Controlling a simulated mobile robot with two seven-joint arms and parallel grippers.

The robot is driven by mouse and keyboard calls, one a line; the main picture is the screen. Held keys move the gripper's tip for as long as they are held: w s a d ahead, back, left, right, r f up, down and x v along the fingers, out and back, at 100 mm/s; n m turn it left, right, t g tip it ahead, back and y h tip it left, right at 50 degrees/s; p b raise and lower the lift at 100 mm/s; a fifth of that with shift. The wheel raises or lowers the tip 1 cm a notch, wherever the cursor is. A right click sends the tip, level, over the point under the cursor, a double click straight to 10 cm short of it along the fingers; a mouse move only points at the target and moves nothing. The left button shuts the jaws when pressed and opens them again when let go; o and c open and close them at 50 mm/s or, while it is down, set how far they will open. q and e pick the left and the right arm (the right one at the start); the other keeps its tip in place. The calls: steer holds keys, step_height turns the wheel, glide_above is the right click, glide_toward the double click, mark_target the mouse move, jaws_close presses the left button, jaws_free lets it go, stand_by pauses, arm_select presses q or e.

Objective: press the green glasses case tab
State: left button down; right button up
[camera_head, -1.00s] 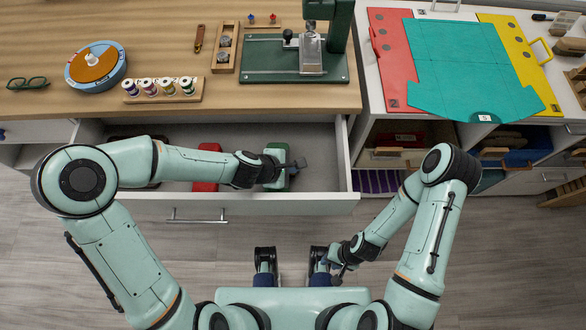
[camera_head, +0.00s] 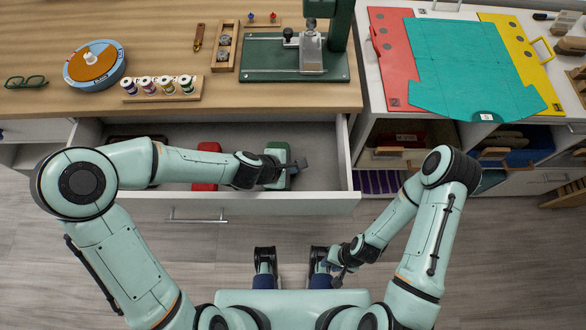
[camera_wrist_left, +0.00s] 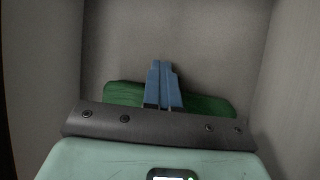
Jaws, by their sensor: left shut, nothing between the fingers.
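The green glasses case (camera_head: 279,152) lies in the open drawer, right of a red case, and is partly hidden by my left gripper. My left gripper (camera_head: 301,164) is at the case, its fingers reaching to its right side. In the left wrist view the blue fingers (camera_wrist_left: 163,70) are together and empty, overlapping the green case (camera_wrist_left: 208,104). I cannot make out the tab or tell whether the fingers touch the case. My right gripper (camera_head: 338,279) hangs low in front of the drawer, away from the case; its finger opening is too small to read.
The drawer front (camera_head: 215,203) and side walls surround the cases. A red case (camera_head: 205,172) lies left of the green one, partly behind my left arm. A green press (camera_head: 300,70) stands on the wooden top above. The drawer's right part is clear.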

arm_select(q)
steer(key=shift+s+a+f, duration=0.3)
steer(key=shift+a+f, duration=0.05)
steer(key=shift+f, duration=0.1)
arm_select(e)
steer(key=shift+r, duration=0.1)
arm_select(q)
steer(key=shift+a+r+p, duration=0.15)
steer(key=shift+r+p, duration=0.45)
steer(key=shift+r, duration=0.05)
steer(key=shift+w, duration=0.1)
arm_select(e)
steer(key=shift+w+r, duration=0.15)
steer(key=shift+r, duration=0.3)
arm_select(q)
steer(key=shift+r, duration=0.15)
